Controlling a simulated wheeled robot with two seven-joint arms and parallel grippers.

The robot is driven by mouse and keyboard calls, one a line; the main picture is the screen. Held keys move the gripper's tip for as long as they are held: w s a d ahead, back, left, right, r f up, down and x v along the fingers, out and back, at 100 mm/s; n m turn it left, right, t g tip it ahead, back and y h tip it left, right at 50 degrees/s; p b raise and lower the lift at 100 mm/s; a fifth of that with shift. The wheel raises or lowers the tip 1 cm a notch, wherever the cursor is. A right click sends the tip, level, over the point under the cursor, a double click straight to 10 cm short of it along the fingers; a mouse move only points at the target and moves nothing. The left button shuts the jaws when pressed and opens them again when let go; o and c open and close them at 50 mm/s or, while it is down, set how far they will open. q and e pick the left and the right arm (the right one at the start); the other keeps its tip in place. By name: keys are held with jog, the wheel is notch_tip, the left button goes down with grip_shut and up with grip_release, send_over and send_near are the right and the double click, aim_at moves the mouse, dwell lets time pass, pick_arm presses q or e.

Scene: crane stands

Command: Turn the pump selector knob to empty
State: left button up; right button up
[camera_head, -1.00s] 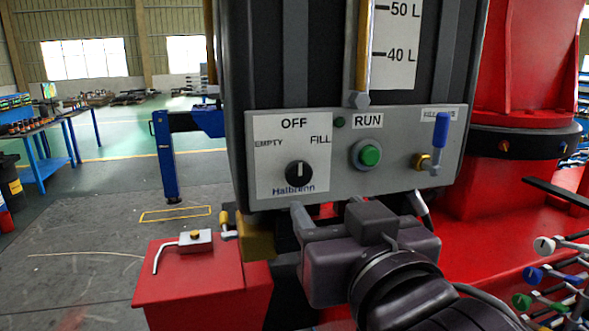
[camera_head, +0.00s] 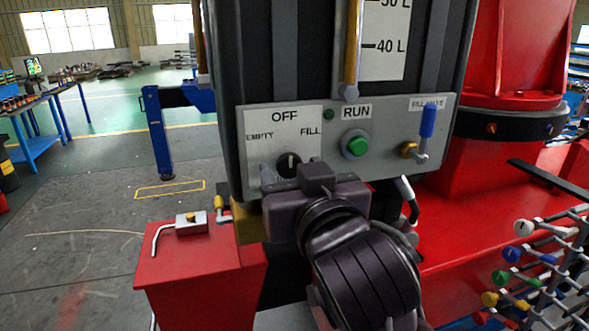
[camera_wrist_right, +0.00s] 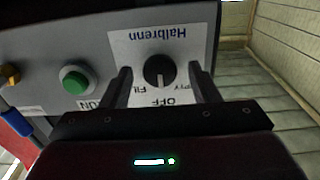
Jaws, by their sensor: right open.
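The pump selector knob (camera_head: 289,164) is a round black knob with a pale pointer line, on the grey control panel (camera_head: 385,145). Its pointer faces up toward OFF; EMPTY is printed to the left and FILL to the right. My right gripper (camera_head: 291,172) is at the knob from below and hides its lower part. In the right wrist view the panel appears upside down. There the open fingers of the right gripper (camera_wrist_right: 161,82) stand on either side of the knob (camera_wrist_right: 159,71), with a visible gap on each side. My left gripper is out of view.
A green RUN button (camera_head: 356,146) and a blue-handled fill valve (camera_head: 427,123) are to the right of the knob. A red block (camera_head: 190,262) with a small lever box (camera_head: 192,222) is below left. Coloured-tipped rods (camera_head: 545,270) stand at lower right.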

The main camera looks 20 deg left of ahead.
jog(key=c, duration=0.9)
jog(key=shift+c, duration=0.2)
jog(key=shift+n, duration=0.3)
jog(key=n+b, duration=0.1)
jog(key=n, duration=0.7)
jog(key=shift+b, duration=0.3)
jog(key=shift+n, duration=0.3)
jog(key=o, duration=0.9)
jog(key=shift+o, duration=0.2)
